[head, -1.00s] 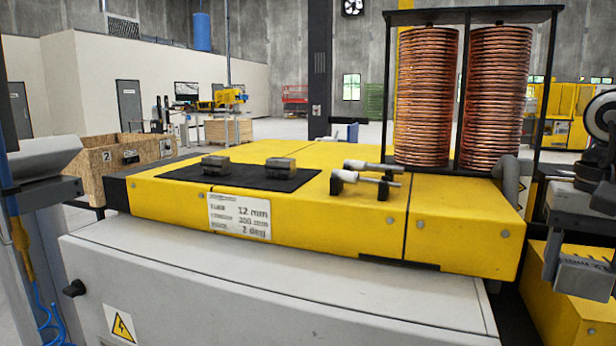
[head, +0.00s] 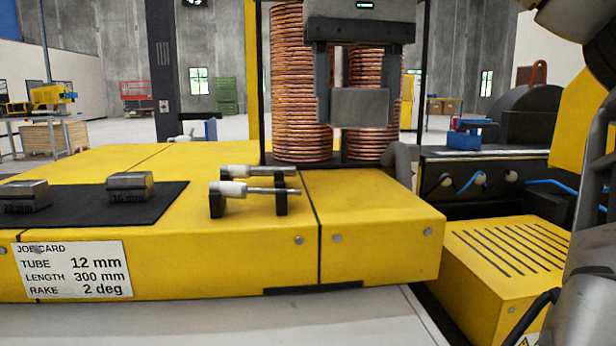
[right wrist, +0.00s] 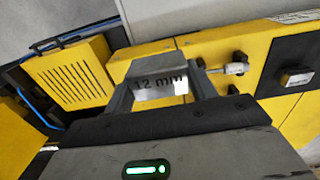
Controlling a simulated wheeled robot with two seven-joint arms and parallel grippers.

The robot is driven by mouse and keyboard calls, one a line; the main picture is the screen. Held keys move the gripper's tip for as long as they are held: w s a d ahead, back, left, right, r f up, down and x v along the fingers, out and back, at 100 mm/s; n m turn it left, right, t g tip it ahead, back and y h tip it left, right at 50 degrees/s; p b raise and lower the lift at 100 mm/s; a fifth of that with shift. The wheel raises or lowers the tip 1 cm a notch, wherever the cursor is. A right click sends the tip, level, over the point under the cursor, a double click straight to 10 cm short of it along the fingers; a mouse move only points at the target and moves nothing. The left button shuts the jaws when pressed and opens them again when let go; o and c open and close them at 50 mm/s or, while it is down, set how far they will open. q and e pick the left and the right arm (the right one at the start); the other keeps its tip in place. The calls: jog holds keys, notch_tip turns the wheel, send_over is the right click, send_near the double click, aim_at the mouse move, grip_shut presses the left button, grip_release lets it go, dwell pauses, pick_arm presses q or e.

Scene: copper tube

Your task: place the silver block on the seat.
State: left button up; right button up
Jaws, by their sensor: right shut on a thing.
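My right gripper (head: 361,95) is raised in front of the copper coils in the head view, its fingers pointing down. It is shut on a silver block (head: 359,108). In the right wrist view the block (right wrist: 160,84) sits between the two fingers and carries the marking "12 mm". The block is in the air, apart from the yellow bench top. Two similar blocks, a 16 mm one (head: 130,185) and another marked block (head: 24,194), lie on a black mat. I cannot pick out the seat with certainty. My left gripper is out of view.
A white-handled rod tool (head: 250,189) rests on black stands on the yellow bench (head: 375,230). Tall copper coils (head: 298,100) stand behind. A job card (head: 72,270) reads tube 12 mm. A dark machine (head: 490,190) with blue hose stands right, behind a slotted yellow box (head: 505,262).

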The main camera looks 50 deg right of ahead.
jog(key=w+d+f, duration=0.3)
jog(key=w+d, duration=0.2)
jog(key=d, duration=0.1)
send_over(342, 197)
jog(key=f, duration=0.5)
jog(key=shift+s+a+f+p, duration=0.1)
jog(key=shift+s+a+p, duration=0.1)
jog(key=shift+a+p, duration=0.15)
jog(key=shift+w+d+f, duration=0.3)
jog(key=shift+f, duration=0.25)
jog(key=shift+d+f, duration=0.1)
jog(key=shift+f, duration=1.5)
jog(key=shift+f, duration=0.1)
jog(key=o, duration=1.5)
jog(key=shift+f, duration=0.1)
jog(key=shift+c, duration=0.2)
